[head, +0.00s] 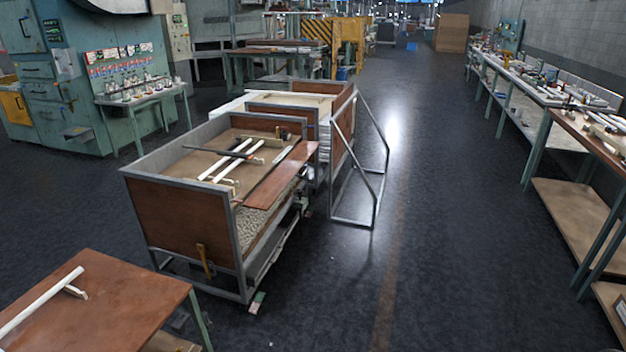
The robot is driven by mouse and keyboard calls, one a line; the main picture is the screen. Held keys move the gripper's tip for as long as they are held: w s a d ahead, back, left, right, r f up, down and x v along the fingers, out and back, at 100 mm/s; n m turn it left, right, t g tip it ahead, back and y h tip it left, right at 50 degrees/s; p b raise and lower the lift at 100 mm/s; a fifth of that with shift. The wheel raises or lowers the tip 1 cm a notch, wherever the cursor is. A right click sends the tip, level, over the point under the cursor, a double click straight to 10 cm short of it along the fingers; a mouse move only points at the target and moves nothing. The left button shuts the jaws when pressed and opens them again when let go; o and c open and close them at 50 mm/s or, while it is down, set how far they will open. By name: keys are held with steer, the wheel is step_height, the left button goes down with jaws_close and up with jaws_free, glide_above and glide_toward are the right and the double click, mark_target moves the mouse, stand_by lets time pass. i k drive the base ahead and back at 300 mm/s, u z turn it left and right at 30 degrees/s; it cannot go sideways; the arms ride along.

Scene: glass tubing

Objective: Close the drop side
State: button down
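A wheeled cart (186,218) with a grey metal frame and brown wooden panels stands left of centre in the head view. Along its right side a long brown board (281,177) lies nearly flat at about rim height. It looks like the drop side, but I cannot tell how it is joined to the cart. Below the board, the cart's right side shows a pale speckled surface (262,222) within the frame. White tubes (232,160) and a dark bar lie on top inside the cart. A yellowish handle or latch (204,261) hangs on the near panel. My gripper is not in view.
A second cart (290,103) stands behind, with a tall grey metal frame (385,165) jutting out at its right. A brown table (95,299) is at the near left. Workbenches (548,97) line the right wall. The dark floor (440,230) between is clear.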

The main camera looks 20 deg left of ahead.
mark_target(262, 198)
steer(key=u, duration=0.15)
steer(key=i, duration=1.85)
steer(key=u, duration=0.65)
steer(key=i, duration=0.75)
steer(key=u, duration=0.75)
steer(key=i, duration=0.55)
steer(key=u, duration=0.7)
steer(key=i, duration=0.5)
steer(key=u, duration=0.25)
